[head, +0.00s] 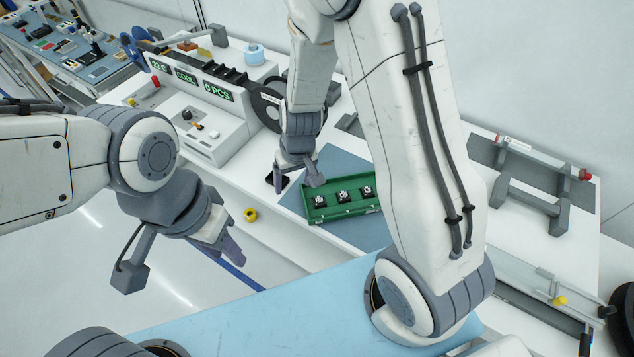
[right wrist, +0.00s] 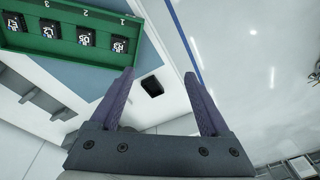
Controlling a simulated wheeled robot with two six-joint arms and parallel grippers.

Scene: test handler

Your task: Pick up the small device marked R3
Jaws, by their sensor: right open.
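A green tray (head: 343,212) on a blue-grey mat holds small black devices with white marks. The right wrist view shows several in a row in the tray (right wrist: 75,52). The device nearest the tray's numeral 1 (right wrist: 118,45) appears to read R3, upside down. My right gripper (head: 281,180) is open and empty, to the left of the tray in the head view. In the right wrist view its purple fingers (right wrist: 160,100) are apart, below and right of that device. My left gripper (head: 231,247) hangs at the left, away from the tray; its finger gap is unclear.
A small black square (right wrist: 152,86) lies on the white table between my right fingers in the picture. A machine with green displays (head: 187,77) stands behind. A grey bracket frame (head: 530,190) stands at right. A yellow knob (head: 251,214) is on the table's front side.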

